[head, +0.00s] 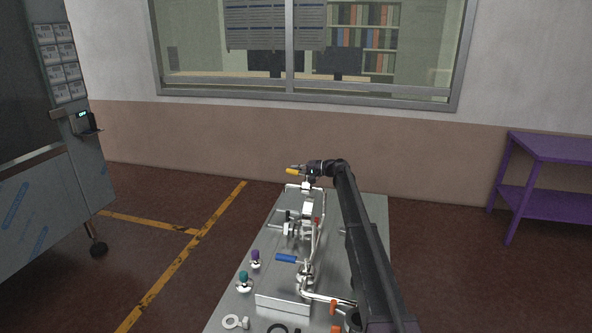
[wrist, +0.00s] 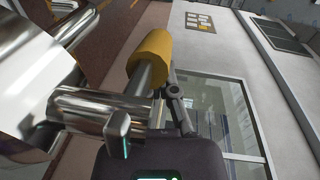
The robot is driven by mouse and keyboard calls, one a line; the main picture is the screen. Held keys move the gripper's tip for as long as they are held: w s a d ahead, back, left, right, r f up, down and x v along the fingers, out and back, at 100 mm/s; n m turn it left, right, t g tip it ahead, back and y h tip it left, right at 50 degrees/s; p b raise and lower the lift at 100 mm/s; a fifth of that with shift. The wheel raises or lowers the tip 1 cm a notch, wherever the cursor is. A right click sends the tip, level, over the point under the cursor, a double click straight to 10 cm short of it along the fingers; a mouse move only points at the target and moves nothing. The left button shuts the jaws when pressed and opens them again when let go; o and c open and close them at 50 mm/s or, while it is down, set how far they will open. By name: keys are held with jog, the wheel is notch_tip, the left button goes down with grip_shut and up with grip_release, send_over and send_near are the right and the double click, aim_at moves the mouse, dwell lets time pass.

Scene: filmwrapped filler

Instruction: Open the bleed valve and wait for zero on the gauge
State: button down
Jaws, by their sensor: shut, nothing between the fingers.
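A lever with a yellow grip (head: 293,172) sits at the far end of the pipework on the bench. Its grip also shows close up in the wrist view (wrist: 151,56), on a steel rod beside a shiny metal body (wrist: 35,70). My gripper (head: 304,169) is at this lever; in the wrist view its dark fingers (wrist: 176,92) are shut just behind the yellow grip and hold nothing. I cannot tell whether they touch it. A blue-handled lever (head: 286,258) lies nearer on the pipework. I cannot make out a gauge face or which valve is the bleed valve.
The grey bench (head: 374,208) carries steel pipes, a purple knob (head: 255,255), a teal knob (head: 243,276) and loose rings at its near end. A tall cabinet (head: 45,190) stands left, a purple shelf (head: 545,205) right. A window wall is behind. Open floor lies left of the bench.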

jog(key=shift+s+a+n+g, duration=0.15)
jog(key=shift+a+n+g, duration=0.15)
jog(key=shift+g, duration=0.1)
dwell(1.1)
jog(key=shift+d, duration=0.15)
dwell(0.8)
jog(key=w+d+r+p, duration=0.2)
jog(key=w+d, duration=0.5)
jog(key=d, duration=0.3)
jog(key=shift+w+d, duration=0.2)
jog(key=shift+d, duration=0.15)
jog(key=shift+r, duration=0.2)
